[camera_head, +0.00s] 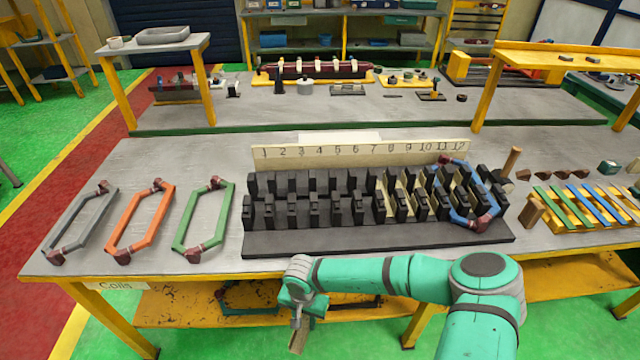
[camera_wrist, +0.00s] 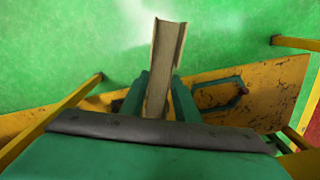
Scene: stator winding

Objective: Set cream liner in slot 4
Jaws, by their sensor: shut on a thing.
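My gripper (camera_head: 298,312) is shut on a cream liner (camera_head: 303,338), a folded channel strip. In the head view it hangs in front of the bench's front edge, below table height. In the wrist view the liner (camera_wrist: 166,55) sticks out from between the two green fingers (camera_wrist: 160,100). The black slotted stator block (camera_head: 375,238) stands on the bench, behind and above my gripper. A cream number board (camera_head: 360,153) marked 1 to 12 stands behind it. Slot 4, near its number (camera_head: 319,152), looks dark with no cream showing. Cream liners show in slots towards the right.
A blue coil (camera_head: 462,215) sits on the block's right end. Grey (camera_head: 80,222), orange (camera_head: 141,218) and green (camera_head: 204,217) coils lie on the left. A yellow rack with coloured strips (camera_head: 585,207) stands right. The bench's front edge (camera_head: 180,280) lies between my gripper and the block.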

